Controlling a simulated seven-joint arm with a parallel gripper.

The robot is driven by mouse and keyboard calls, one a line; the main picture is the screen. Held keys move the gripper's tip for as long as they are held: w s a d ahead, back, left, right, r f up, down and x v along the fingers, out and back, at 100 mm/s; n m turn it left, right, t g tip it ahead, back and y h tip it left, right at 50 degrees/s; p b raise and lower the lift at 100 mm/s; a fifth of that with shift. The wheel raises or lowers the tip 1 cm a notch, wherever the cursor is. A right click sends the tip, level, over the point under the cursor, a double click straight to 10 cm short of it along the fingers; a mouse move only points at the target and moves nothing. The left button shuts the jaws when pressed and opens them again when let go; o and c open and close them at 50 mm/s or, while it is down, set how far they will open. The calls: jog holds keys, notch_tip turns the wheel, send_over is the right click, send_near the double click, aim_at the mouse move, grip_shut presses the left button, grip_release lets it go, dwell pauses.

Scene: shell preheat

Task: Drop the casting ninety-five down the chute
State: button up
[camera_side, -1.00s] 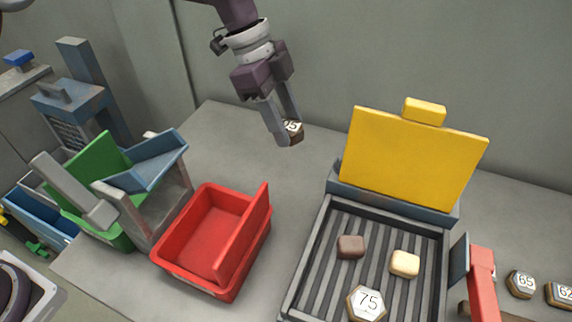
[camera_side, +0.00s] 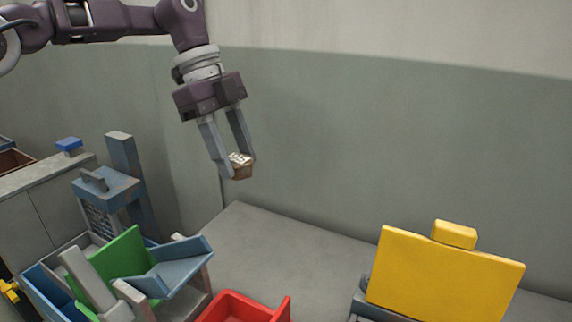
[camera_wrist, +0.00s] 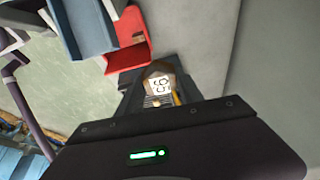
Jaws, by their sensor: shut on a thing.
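My gripper (camera_side: 236,166) is shut on the casting ninety-five (camera_side: 242,168), a small brown block with a white numbered top. It holds the casting in the air, up and to the right of the blue sloped chute (camera_side: 178,264) in the side view. In the wrist view the casting (camera_wrist: 160,86) sits between my fingers, and its label reads 95. The chute is apart from the casting and stands beside a green panel (camera_side: 112,258). Its lower outlet is hard to make out.
A red bin (camera_side: 262,312) is right of the chute, cut off by the frame's bottom. It also shows in the wrist view (camera_wrist: 130,45). A yellow upright plate (camera_side: 445,275) stands at right. A blue-grey post machine (camera_side: 105,190) is behind left. Bare grey table lies between.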

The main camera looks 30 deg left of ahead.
jog(key=s+a+f, duration=0.1)
jog(key=s+a, duration=1.3)
jog(key=f, duration=1.4)
jog(key=shift+w+f, duration=0.25)
jog(key=o, duration=1.5)
